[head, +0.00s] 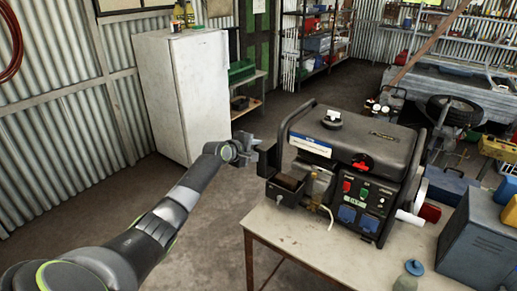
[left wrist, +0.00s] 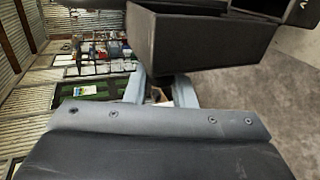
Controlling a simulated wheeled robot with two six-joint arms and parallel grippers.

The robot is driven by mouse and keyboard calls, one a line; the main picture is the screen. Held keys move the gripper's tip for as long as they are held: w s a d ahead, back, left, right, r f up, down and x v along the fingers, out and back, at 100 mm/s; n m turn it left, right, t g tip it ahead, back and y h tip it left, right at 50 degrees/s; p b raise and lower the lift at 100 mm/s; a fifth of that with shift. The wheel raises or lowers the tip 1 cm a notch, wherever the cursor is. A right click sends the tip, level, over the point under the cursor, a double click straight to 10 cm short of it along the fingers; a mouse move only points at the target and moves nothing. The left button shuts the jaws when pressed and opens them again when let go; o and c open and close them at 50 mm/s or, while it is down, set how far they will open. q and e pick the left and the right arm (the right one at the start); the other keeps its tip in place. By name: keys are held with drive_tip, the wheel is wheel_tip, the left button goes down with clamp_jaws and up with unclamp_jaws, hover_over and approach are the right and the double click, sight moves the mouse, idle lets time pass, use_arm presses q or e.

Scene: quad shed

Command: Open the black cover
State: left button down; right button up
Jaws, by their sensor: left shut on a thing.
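The black generator (head: 345,165) stands on a table at the right of the head view. At its left end is a small black box (head: 288,198) with a brownish inside showing. The black cover (head: 268,160) stands upright at the left edge of this box, its inside not clearly seen. My left gripper (head: 248,150) is shut on the cover's edge from the left. In the left wrist view the dark cover (left wrist: 200,42) fills the top middle, at the tips of my grey fingers (left wrist: 163,84). The exact grip point is partly hidden. My right gripper is not in view.
The pale table (head: 285,228) has bare room at its front left. A blue-grey metal box (head: 475,240) and a blue-lidded bottle (head: 412,270) stand at the right. A white fridge (head: 183,95) stands behind my left arm. The floor between is clear.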

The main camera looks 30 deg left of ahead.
use_arm(q)
drive_tip(key=shift+a+f+n+h+b, duration=0.4)
drive_tip(key=shift+a+f+n+h, duration=0.1)
drive_tip(key=shift+a+f, duration=0.1)
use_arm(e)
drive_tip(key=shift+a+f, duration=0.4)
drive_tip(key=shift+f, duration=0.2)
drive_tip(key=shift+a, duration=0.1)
use_arm(q)
drive_tip(key=c, duration=1.6)
unclamp_jaws()
drive_tip(key=o, duration=0.3)
drive_tip(key=shift+w+d, duration=0.1)
drive_tip(key=shift+w, duration=0.15)
drive_tip(key=shift+s, duration=0.15)
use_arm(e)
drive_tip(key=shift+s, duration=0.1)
use_arm(q)
drive_tip(key=b+v, duration=0.1)
drive_tip(key=v, duration=1.6)
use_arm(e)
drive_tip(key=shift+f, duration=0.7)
